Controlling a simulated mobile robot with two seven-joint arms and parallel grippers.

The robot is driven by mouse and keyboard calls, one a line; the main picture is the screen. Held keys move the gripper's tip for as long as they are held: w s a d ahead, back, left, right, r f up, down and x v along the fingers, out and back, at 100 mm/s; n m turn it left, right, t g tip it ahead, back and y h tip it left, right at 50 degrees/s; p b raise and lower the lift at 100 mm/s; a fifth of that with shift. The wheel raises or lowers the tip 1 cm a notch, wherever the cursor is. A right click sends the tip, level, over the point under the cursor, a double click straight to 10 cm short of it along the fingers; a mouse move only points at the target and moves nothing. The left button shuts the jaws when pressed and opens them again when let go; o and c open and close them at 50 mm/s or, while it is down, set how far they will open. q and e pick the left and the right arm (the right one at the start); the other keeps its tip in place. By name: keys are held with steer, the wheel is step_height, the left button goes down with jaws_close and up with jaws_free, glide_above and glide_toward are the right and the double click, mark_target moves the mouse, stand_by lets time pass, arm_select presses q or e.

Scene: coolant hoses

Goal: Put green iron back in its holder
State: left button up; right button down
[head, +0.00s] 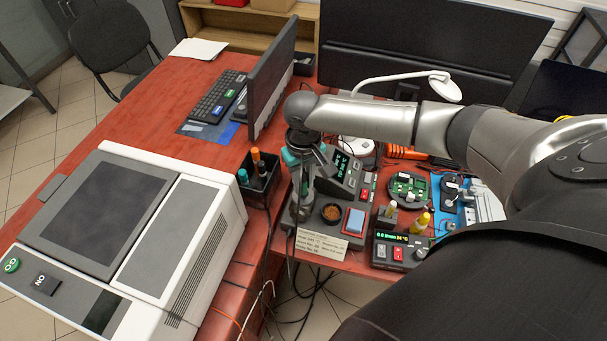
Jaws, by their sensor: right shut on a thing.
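My right gripper (303,160) points down over the soldering station at the front of the red desk. It is shut on the green iron (290,157), whose teal handle shows just left of the fingers. The iron's tip is hidden or too small to make out. The station (343,166) has a green lit display and stands right of the gripper. My left gripper is not in view.
A black pen box (259,180) stands close left of the holder. A blue sponge (354,221), a small bowl (331,212) and a paper label (321,246) are at the front. A second station (400,250) and circuit boards lie right. Monitors stand behind.

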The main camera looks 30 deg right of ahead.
mark_target(303, 170)
stand_by(0.3)
steer(key=shift+p, duration=0.5)
steer(key=shift+c, duration=0.4)
jaws_free()
stand_by(0.4)
steer(key=shift+r+p, duration=2.7)
steer(key=shift+p, duration=0.6)
